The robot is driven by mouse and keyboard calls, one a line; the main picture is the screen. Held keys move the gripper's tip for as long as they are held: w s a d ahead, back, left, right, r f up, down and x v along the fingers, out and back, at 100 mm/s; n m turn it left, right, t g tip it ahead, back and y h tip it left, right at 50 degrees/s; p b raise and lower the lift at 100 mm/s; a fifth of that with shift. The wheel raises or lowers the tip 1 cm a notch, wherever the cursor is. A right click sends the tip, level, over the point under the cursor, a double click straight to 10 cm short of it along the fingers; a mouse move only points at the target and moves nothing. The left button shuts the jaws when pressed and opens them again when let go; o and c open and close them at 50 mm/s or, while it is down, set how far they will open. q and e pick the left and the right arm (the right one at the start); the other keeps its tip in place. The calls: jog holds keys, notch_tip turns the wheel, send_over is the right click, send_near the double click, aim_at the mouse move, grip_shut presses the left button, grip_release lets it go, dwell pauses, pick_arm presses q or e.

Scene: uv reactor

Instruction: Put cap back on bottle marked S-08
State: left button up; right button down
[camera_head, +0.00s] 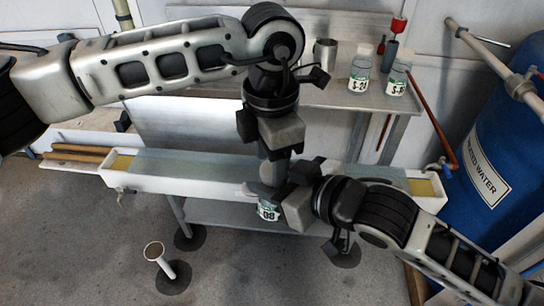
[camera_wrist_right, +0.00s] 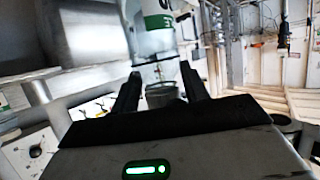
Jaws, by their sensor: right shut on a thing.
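The bottle marked 08 (camera_head: 268,213), clear with a white and green label, is upright in front of the long trough in the head view. My right gripper (camera_head: 280,190) reaches it from the right and is shut on its upper part. In the right wrist view the bottle (camera_wrist_right: 158,45) appears label end up, between the tips of my right gripper (camera_wrist_right: 161,72). A grey cap-like piece (camera_wrist_right: 161,93) lies in line with it. My left gripper (camera_head: 277,148) points down just above the bottle top. Its fingertips are partly hidden, and whether it holds the cap is unclear.
A metal shelf (camera_head: 330,95) at the back carries bottle S-24 (camera_head: 359,78), another labelled bottle (camera_head: 397,80) and a metal cup (camera_head: 325,52). The long white trough (camera_head: 180,172) runs behind my grippers. A blue water drum (camera_head: 480,150) stands at right.

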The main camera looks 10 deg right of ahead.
pick_arm(q)
jog(key=shift+s+d, duration=0.15)
jog(key=shift+r, duration=2.3)
jog(key=c, duration=0.3)
notch_tip(320, 180, up, 7)
jog(key=n, duration=0.9)
jog(key=shift+r, duration=0.2)
jog(key=shift+c, duration=0.2)
jog(key=shift+f, duration=0.1)
notch_tip(320, 180, down, 12)
jog(key=shift+r, duration=0.1)
